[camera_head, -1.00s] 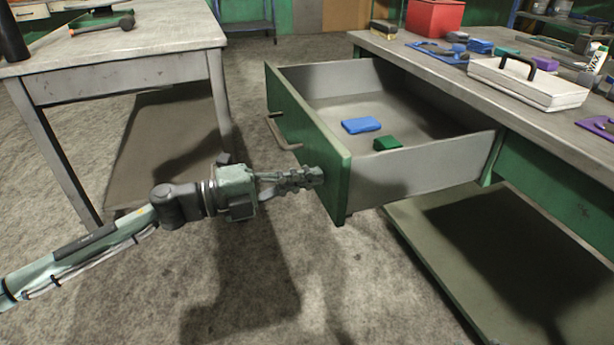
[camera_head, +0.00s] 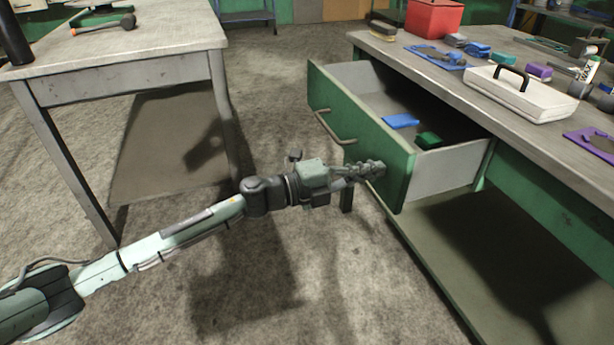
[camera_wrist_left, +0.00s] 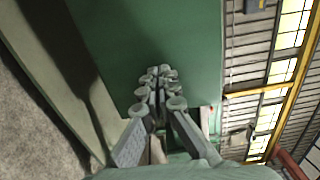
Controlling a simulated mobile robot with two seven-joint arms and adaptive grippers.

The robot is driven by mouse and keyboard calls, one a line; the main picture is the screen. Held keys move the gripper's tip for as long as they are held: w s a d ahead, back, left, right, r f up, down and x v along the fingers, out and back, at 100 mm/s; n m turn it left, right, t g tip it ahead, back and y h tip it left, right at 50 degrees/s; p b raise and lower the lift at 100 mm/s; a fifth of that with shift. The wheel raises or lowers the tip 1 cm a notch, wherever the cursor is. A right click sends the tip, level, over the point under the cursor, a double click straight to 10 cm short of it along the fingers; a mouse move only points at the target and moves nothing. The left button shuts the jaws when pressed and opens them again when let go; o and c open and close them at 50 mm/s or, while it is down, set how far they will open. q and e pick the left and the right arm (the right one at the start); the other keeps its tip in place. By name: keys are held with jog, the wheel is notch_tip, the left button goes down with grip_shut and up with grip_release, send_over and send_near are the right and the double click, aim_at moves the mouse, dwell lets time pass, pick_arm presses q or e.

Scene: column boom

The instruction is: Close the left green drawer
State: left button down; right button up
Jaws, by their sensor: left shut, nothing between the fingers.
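The green drawer (camera_head: 365,140) is partly open and sticks out from the workbench on the right, with a bar handle (camera_head: 335,128) on its front. Inside it lie a blue block (camera_head: 401,121) and a green block (camera_head: 428,139). My left gripper (camera_head: 380,169) is shut and empty. Its fingertips are at the lower right part of the drawer front, apparently against it. In the left wrist view the shut fingers (camera_wrist_left: 157,88) point at the green drawer front (camera_wrist_left: 150,40). My right gripper is not in view.
The workbench top (camera_head: 470,85) holds a white case (camera_head: 520,95), a red box (camera_head: 433,18) and several small items. A lower shelf (camera_head: 470,245) sits under it. A grey table (camera_head: 120,55) with a hammer stands at the left. Floor between them is clear.

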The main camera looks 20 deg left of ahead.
pick_arm(q)
jog(key=x, duration=1)
jog(key=b+x, duration=0.2)
jog(key=x, duration=0.6)
jog(key=shift+f, duration=0.1)
jog(key=shift+x, duration=0.8)
jog(key=shift+a, duration=0.1)
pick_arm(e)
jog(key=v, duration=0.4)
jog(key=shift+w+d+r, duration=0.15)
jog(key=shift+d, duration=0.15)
pick_arm(q)
jog(key=shift+w+r, duration=0.1)
jog(key=shift+r, duration=0.2)
jog(key=shift+a, duration=0.1)
